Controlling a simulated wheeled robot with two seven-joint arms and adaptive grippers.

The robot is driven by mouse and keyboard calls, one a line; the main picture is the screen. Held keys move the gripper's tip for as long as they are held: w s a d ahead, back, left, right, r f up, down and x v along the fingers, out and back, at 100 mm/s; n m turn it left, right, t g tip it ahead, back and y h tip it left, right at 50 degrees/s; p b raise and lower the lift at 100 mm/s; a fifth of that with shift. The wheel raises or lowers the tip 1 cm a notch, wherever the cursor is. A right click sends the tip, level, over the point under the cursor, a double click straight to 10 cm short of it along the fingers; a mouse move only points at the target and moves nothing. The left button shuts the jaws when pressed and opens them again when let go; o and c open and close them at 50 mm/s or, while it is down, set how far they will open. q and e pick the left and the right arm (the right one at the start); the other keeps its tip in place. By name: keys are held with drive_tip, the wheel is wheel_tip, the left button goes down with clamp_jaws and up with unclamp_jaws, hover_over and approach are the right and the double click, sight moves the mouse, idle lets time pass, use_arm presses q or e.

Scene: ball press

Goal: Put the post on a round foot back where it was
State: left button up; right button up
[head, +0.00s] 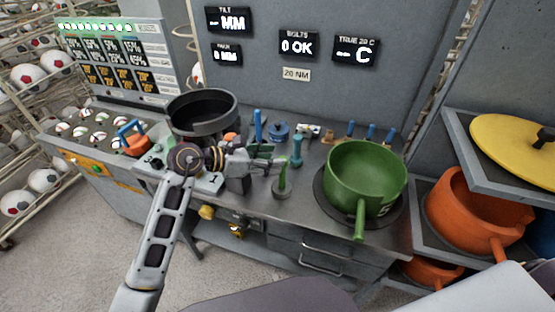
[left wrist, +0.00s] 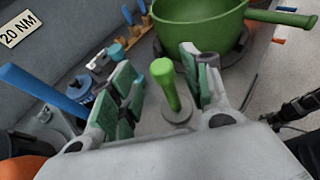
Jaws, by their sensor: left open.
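The post on a round foot shows in the head view as a green post (head: 282,176) on a grey round foot, standing upright on the bench (head: 305,212). In the left wrist view the green post (left wrist: 165,80) stands between the spread green-padded fingers of my left gripper (left wrist: 160,90), with its grey foot below. My left gripper (head: 262,168) is open, just left of the post in the head view. I cannot tell whether a pad touches the post. My right gripper is not in view.
A green pot (head: 365,175) stands on a dark round plate to the right. A teal post (head: 297,152) and blue-handled tools (head: 257,125) stand behind. A black pan (head: 202,112) is at the left. The bench front between the post and the green pot is clear.

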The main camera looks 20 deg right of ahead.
use_arm(q)
drive_tip(key=v, duration=0.7)
drive_tip(key=shift+a+r+b, duration=0.2)
drive_tip(key=shift+a+b, duration=0.05)
drive_tip(key=shift+b, duration=0.2)
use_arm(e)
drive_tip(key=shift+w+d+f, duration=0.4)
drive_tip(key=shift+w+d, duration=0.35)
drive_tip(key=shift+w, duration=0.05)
use_arm(q)
drive_tip(key=shift+s, duration=0.1)
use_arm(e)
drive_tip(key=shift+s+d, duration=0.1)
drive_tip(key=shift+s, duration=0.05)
